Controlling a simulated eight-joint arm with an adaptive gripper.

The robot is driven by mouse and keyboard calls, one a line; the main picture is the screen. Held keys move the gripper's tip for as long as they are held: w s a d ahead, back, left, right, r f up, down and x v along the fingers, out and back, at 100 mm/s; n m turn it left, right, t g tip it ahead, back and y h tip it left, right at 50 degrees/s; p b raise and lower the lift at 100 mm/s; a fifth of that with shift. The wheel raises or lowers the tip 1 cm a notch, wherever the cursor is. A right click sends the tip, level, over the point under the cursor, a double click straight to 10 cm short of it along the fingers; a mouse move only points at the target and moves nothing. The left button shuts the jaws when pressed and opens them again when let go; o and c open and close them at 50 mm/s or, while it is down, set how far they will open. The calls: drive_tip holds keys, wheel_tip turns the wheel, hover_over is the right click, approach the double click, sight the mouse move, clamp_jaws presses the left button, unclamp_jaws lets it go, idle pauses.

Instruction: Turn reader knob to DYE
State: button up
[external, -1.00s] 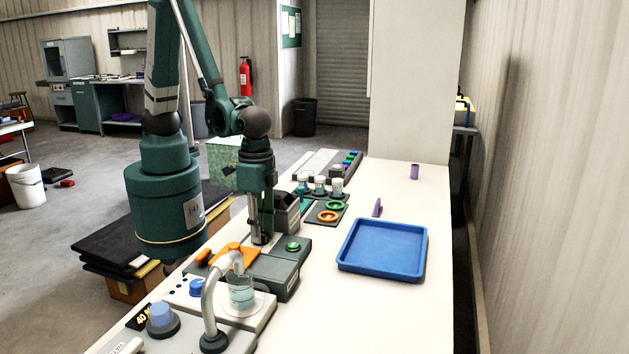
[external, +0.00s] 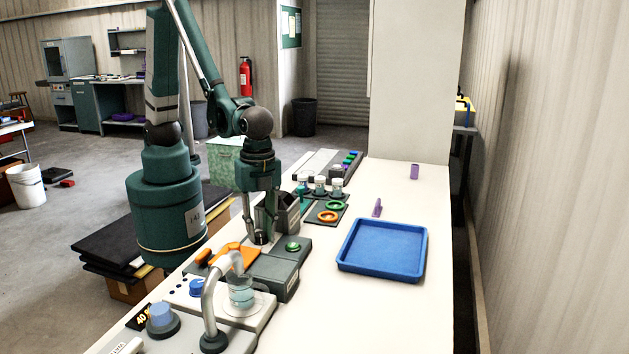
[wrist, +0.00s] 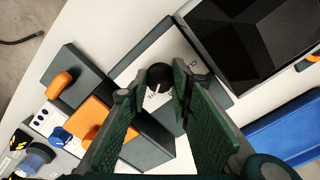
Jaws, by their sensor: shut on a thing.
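The reader knob is a round black knob (wrist: 159,77) on a light panel (wrist: 150,55) with a dark border. In the wrist view it sits between the two fingertips of my gripper (wrist: 160,84), which is shut on it. A small pale mark shows on the knob's near side. Letters on the panel beside it are partly covered by the fingers and too small to read, so I cannot tell the setting. In the external view my gripper (external: 261,240) points down at the bench beside a dark box, and the knob is hidden there.
A grey-green box with a green button (external: 293,246) and an orange handle (external: 232,250) are near. A bent pipe (external: 209,305) stands in front.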

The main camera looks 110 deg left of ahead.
sight(262, 233)
idle(0.3)
drive_tip(key=o, duration=0.9)
drive_tip(key=shift+r, duration=0.15)
wheel_tip(262, 233, up, 12)
drive_tip(key=shift+a, duration=0.2)
idle(0.4)
drive_tip(key=shift+w, duration=0.1)
idle(0.5)
